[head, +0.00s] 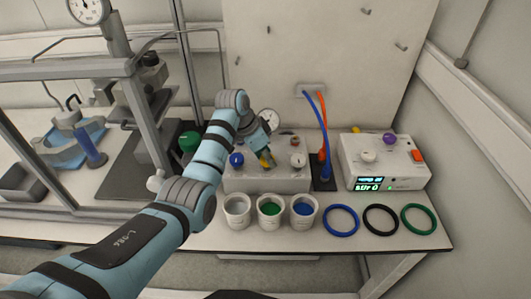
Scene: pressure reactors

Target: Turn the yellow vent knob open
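The yellow vent knob (265,161) is on the front of the white valve box (265,182) at the back of the bench, to the right of a blue knob (236,160). My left gripper (264,154) points down at the yellow knob, with its fingertips at or very near it. The fingers partly hide the knob. I cannot tell whether they are closed on it or touch it. My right gripper is not in view.
A white device (384,172) with a display stands at right. A metal frame (70,68) is at left.

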